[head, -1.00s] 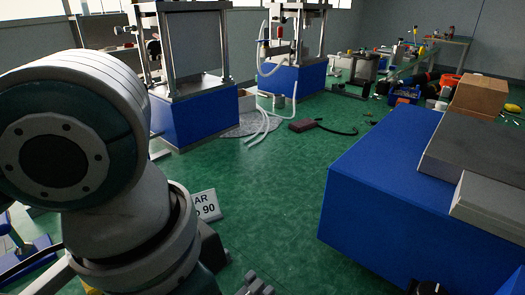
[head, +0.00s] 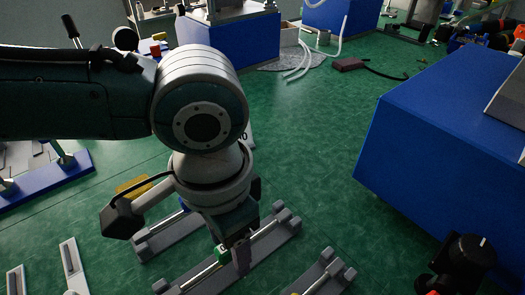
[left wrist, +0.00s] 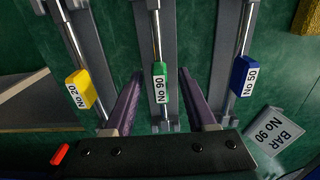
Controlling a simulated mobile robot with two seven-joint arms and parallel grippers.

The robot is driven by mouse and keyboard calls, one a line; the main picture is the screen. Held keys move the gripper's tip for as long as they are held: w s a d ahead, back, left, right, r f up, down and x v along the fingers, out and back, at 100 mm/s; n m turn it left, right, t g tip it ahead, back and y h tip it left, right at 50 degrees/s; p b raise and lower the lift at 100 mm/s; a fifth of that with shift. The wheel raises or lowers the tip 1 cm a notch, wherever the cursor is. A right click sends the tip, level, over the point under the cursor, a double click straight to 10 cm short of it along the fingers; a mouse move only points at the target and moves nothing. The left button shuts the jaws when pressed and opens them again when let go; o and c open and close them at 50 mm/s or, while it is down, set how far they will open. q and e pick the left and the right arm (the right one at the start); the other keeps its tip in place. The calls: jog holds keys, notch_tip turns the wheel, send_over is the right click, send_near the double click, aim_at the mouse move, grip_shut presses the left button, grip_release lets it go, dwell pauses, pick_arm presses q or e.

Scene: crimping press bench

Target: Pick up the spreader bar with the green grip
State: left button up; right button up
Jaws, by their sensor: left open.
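The spreader bar with the green grip (head: 222,254) is a thin metal rod lying in a grey cradle (head: 200,272) in the head view. In the left wrist view the green grip (left wrist: 160,82) is labelled No 90. My left gripper (head: 238,258) points down at this bar. In the left wrist view its purple fingers (left wrist: 160,78) are open, one on each side of the green grip, with gaps between. Contact height cannot be judged. My right gripper is not seen.
Parallel cradles hold bars with a yellow grip (left wrist: 77,90), No 20, and a blue grip (left wrist: 243,76), No 50. A sign (left wrist: 276,130) reads BAR No 90. A blue cabinet (head: 440,150) stands right. The green floor between is mostly clear.

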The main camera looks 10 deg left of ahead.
pick_arm(q)
jog(key=shift+c, duration=0.3)
grip_shut()
dwell(0.5)
